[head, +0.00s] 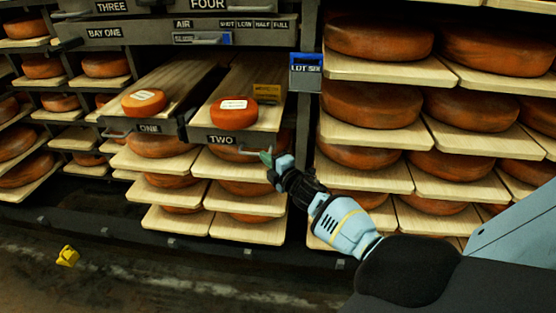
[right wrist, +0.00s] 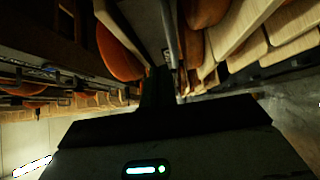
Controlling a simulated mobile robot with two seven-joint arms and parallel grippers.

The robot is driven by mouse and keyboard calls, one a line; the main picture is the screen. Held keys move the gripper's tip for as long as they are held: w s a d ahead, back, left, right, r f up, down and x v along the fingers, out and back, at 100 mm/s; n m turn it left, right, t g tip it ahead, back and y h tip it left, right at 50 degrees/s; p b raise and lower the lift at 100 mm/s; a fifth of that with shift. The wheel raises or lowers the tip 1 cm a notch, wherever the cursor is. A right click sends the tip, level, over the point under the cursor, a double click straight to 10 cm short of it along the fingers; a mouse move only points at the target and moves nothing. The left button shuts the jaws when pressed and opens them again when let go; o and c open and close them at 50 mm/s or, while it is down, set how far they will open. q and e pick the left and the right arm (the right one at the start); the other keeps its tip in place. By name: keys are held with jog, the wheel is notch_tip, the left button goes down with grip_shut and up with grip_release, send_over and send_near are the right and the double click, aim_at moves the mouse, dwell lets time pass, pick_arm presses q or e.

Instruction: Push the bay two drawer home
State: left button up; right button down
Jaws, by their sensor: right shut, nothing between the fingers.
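The bay two drawer (head: 228,138) carries the label TWO and stands pulled out from the rack. A wooden board in it bears a small orange cheese wheel (head: 233,111) with a pale label. My right gripper (head: 266,158) is shut and empty. Its tip is at the lower right of the drawer front, by the handle; I cannot tell whether they touch. In the right wrist view my right gripper (right wrist: 158,85) shows dark in front of a drawer edge, with an orange wheel (right wrist: 118,50) beside it. My left gripper is not in view.
The drawer labelled ONE (head: 148,126) is also out, just left, with its own wheel (head: 144,102). A brown block (head: 267,92) sits at the back of drawer two. Loaded shelves (head: 370,180) stand close right of my arm.

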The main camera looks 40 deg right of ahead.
jog(key=shift+s+a+p, duration=0.2)
jog(key=shift+s+a, duration=0.05)
jog(key=shift+s, duration=1.2)
jog(key=shift+s+a+p, duration=0.15)
jog(key=shift+s+a, duration=0.05)
jog(key=shift+s, duration=1.2)
